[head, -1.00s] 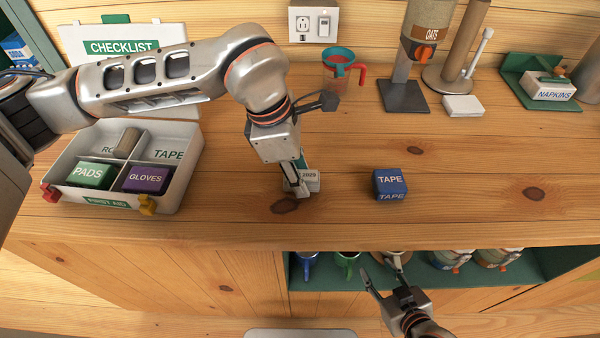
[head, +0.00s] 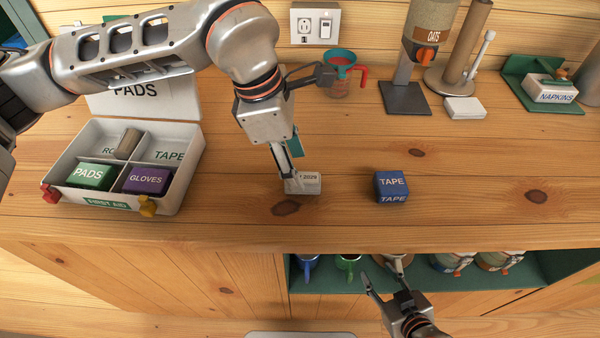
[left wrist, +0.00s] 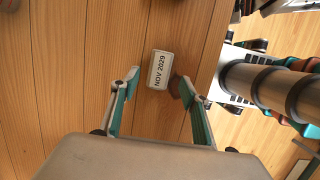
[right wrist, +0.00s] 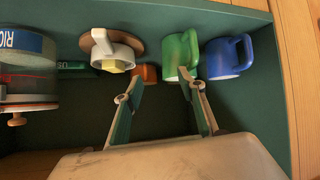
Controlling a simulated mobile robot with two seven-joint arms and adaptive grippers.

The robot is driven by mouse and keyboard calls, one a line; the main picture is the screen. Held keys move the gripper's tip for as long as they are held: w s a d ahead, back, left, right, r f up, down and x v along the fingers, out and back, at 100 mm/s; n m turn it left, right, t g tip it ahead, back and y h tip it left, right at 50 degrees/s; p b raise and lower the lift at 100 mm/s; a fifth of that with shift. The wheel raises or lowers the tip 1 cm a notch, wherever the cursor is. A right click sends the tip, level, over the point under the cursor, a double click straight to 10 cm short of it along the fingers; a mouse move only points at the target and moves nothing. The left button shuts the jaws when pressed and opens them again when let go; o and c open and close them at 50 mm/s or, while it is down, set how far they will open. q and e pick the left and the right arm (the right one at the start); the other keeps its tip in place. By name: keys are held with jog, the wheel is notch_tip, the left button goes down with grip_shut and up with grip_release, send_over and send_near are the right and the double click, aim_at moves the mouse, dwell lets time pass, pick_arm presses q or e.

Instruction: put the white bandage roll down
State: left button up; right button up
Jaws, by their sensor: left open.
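A small white block-shaped piece marked NOV 2029 (head: 306,184), seemingly the white bandage roll, lies on the wooden counter (head: 330,220). It also shows in the left wrist view (left wrist: 160,70). My left gripper (head: 290,182) is at its left end in the head view and partly covers it. In the left wrist view the fingers (left wrist: 159,93) are spread apart, with the white piece beyond and between their tips. My right gripper (head: 381,278) is open and empty before the shelf under the counter; it also shows in the right wrist view (right wrist: 164,80).
A first aid box (head: 182,192) at the left holds a tan roll (head: 128,143), green pads (head: 92,176) and purple gloves (head: 148,180). A blue tape block (head: 391,186) stands right of the white piece. Mugs line the shelf. The front counter is mostly clear.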

pick_arm(q)
jog(key=v, duration=0.7)
jog(key=shift+s, duration=0.1)
